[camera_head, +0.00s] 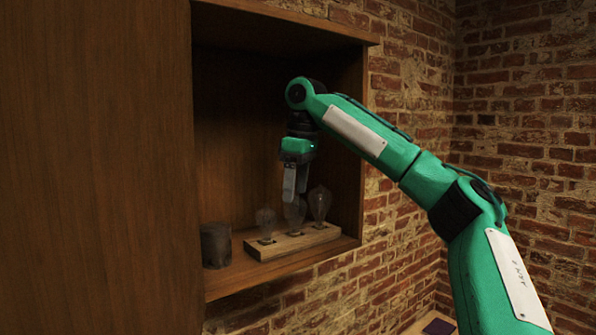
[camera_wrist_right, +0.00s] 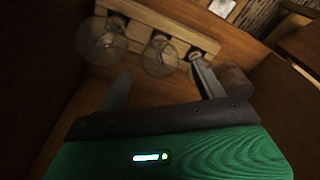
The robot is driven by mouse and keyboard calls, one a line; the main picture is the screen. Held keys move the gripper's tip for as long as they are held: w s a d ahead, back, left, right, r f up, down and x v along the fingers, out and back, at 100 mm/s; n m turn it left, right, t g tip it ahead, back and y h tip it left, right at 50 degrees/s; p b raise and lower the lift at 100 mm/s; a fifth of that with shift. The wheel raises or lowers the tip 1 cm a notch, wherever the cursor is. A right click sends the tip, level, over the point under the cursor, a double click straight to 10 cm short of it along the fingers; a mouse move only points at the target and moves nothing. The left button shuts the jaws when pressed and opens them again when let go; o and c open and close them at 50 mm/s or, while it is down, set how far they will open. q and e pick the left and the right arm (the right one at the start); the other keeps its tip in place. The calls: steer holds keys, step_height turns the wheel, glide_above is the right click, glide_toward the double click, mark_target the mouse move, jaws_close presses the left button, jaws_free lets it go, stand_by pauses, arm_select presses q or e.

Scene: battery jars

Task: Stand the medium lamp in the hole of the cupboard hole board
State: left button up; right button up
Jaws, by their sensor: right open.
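The wooden hole board (camera_head: 300,243) lies on the cupboard floor. Three clear glass lamps show at it, bulbs up: a left one (camera_head: 266,220), a middle one (camera_head: 295,214), which looks like the medium lamp, and a right one (camera_head: 319,204). The middle one appears upright in the board; its seating is hard to see. My right gripper (camera_head: 290,196) points down just above the middle lamp, open. In the right wrist view the middle lamp (camera_wrist_right: 159,58) shows beyond the fingertips, with nothing between them. The third position is partly hidden by a finger. My left gripper is not in view.
A dark round jar (camera_head: 215,245) stands left of the board; it also shows in the wrist view (camera_wrist_right: 234,82). The cupboard's side wall (camera_head: 350,140) and top edge (camera_head: 290,18) enclose the space around my arm. A brick wall lies to the right.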

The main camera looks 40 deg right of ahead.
steer(key=shift+s+d+r, duration=0.1)
steer(key=shift+s+r, duration=0.05)
steer(key=shift+r, duration=0.75)
steer(key=shift+s+r, duration=0.1)
steer(key=shift+r, duration=0.8)
